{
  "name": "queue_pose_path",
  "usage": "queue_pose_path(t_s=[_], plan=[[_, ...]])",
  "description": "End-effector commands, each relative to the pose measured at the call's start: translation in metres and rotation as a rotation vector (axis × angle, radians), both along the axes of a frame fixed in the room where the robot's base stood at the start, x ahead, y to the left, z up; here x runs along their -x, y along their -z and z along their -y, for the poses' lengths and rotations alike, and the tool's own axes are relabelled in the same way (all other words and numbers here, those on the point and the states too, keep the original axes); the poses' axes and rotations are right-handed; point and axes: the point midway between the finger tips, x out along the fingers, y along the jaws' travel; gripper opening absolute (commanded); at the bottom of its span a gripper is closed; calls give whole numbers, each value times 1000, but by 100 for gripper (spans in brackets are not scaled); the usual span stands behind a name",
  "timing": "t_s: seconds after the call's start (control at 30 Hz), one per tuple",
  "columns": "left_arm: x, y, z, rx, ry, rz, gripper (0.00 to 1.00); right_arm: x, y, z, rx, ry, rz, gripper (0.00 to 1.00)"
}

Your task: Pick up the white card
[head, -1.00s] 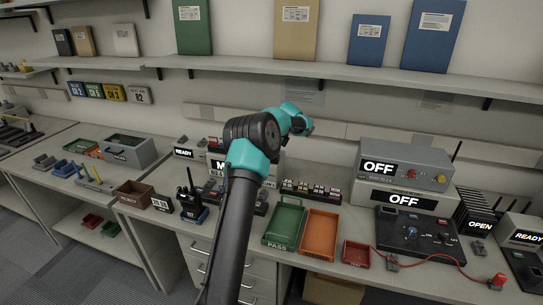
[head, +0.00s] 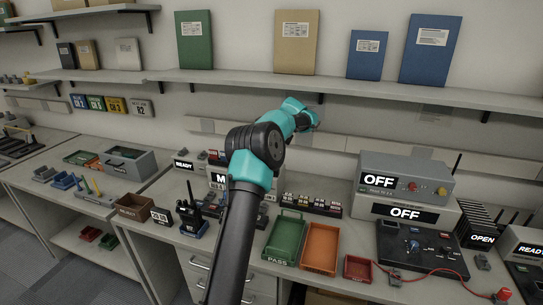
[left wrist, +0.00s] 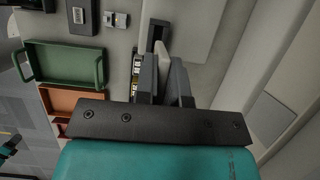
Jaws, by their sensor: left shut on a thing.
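My left arm reaches up from the bottom middle of the head view, its teal wrist (head: 292,118) in front of the wall above the bench. The fingers cannot be made out there. In the left wrist view my left gripper (left wrist: 163,82) is shut on a thin pale piece, which I take as the white card (left wrist: 162,60). It stands edge-on between the dark fingers, so its face and any print are hidden. My right gripper is not in view.
Below are a green tray (head: 275,252), an orange tray (head: 320,266) and a red tray (head: 357,270). Grey boxes reading OFF (head: 405,181) stand to the right. A shelf (head: 330,88) with folders runs above the wrist.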

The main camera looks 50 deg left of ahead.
Motion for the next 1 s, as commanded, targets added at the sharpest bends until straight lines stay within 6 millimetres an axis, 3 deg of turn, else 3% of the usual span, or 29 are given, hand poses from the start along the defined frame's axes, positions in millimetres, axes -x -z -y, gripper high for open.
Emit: queue_pose_path(t_s=[0.4,0.6,0.8,1.0], plan=[[-54,3,93,2,6,-3,0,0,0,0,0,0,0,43],[-73,3,127,1,5,-3,0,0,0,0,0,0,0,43],[-82,2,143,1,2,-3,0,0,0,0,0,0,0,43],[-83,2,145,1,2,-3,0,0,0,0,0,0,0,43]])
